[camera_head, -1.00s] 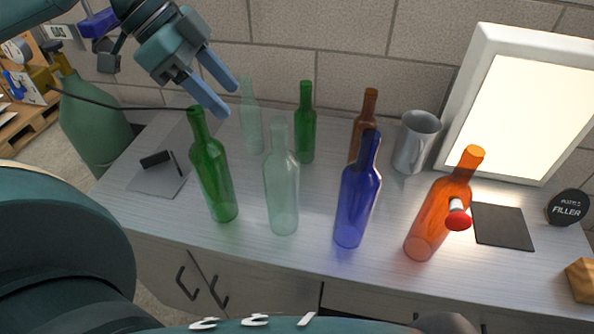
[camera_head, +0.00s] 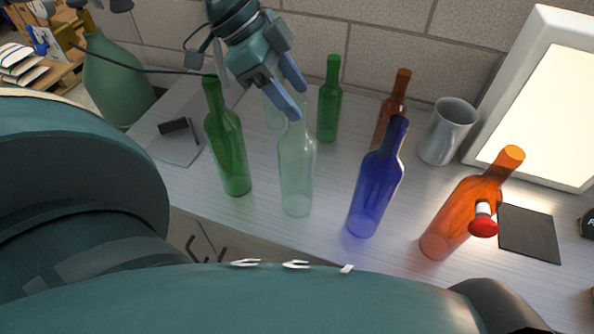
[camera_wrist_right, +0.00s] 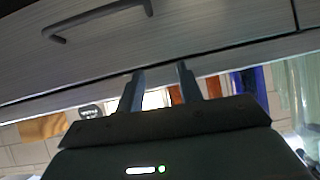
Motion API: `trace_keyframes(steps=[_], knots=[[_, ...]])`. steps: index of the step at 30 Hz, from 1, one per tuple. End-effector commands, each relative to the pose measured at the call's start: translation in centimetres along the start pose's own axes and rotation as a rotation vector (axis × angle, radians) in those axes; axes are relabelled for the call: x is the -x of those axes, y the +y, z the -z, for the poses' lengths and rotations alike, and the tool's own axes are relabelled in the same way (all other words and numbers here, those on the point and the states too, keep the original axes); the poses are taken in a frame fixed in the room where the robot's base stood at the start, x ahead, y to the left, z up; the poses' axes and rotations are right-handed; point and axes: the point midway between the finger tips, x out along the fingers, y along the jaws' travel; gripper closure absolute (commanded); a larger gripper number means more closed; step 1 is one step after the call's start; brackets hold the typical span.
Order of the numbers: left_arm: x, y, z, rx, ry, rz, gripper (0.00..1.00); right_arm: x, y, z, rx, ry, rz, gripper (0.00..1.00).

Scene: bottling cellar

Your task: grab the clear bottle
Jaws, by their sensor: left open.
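A clear, pale-green-tinted bottle (camera_head: 296,178) stands upright on the counter, between a green bottle (camera_head: 228,150) and a blue bottle (camera_head: 375,190). My left gripper (camera_head: 297,101) is open, with its fingers pointing down at the neck of this bottle and overlapping it in the head view. Whether it touches the neck, I cannot tell. A second clear bottle (camera_head: 272,112) stands behind, mostly hidden by the left gripper. My right gripper (camera_wrist_right: 160,82) shows in the right wrist view, fingers apart and empty, near the cabinet front.
Another green bottle (camera_head: 329,102) and a brown bottle (camera_head: 391,105) stand at the back beside a grey mug (camera_head: 447,130). An orange bottle (camera_head: 462,212) stands at right, by a red-tipped stopper (camera_head: 483,224) and a dark mat (camera_head: 529,233). A bright light panel (camera_head: 548,110) is behind.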

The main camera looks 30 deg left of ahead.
Motion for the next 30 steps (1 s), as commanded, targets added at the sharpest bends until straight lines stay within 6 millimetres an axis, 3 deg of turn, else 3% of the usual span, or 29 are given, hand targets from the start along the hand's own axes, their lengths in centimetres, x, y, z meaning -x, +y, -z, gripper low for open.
trace_keyframes(steps=[7,17,30], knots=[[-3.6,0.6,-0.4,-0.001,-0.006,-0.002,0.48,-0.3,0.1,0.0,0.004,0.007,0.0,0.64],[-4.1,0.5,-0.3,0.0,-0.001,0.0,0.48,-0.4,0.1,0.1,0.007,0.01,0.002,0.64],[-4.1,0.5,-0.3,0.0,-0.001,0.0,0.84,-0.4,0.1,0.1,0.006,0.01,0.002,0.64]])
